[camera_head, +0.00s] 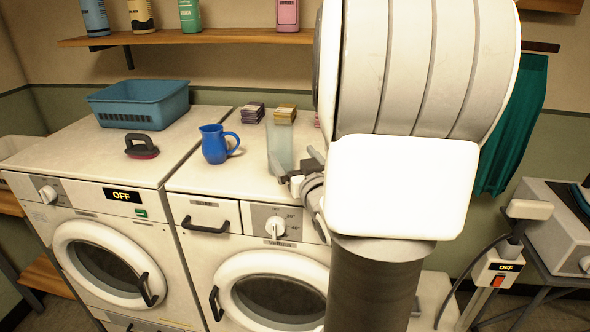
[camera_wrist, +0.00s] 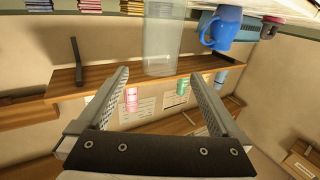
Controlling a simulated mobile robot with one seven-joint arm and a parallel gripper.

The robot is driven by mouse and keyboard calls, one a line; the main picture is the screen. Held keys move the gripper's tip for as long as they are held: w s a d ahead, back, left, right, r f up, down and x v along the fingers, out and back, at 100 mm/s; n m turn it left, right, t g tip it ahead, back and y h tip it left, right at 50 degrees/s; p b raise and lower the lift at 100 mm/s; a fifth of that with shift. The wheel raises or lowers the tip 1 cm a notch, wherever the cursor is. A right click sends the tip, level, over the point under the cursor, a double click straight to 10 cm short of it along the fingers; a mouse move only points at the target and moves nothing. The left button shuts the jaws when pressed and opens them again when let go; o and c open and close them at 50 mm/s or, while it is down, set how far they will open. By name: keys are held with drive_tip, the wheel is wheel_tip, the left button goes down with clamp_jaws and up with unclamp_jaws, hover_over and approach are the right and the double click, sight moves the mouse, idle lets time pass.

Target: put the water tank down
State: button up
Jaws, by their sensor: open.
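The water tank (camera_head: 280,145) looks like a clear, pale bluish upright container. It stands on top of the right-hand washing machine (camera_head: 200,180), beside the blue jug. My gripper (camera_head: 296,166) is at the tank's near right side, partly overlapping its lower part. In the wrist view, which is upside down, the tank (camera_wrist: 163,40) appears ahead of my gripper (camera_wrist: 159,75). The two fingers are spread wide with nothing clamped between them. I cannot tell whether a finger touches the tank. My arm hides the machine top to the right.
A blue jug (camera_head: 215,144) stands left of the tank. Stacked small packets (camera_head: 252,113) lie behind it. A brush (camera_head: 141,147) and a blue basket (camera_head: 140,104) are on the left machine. A wooden shelf (camera_head: 190,38) with bottles runs above. The front strip of the machine tops is mostly clear.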

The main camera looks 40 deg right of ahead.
drive_tip(key=shift+s+a+f+b, duration=0.1)
drive_tip(key=shift+s+a+b, duration=0.05)
drive_tip(key=shift+s+b, duration=0.25)
idle(0.4)
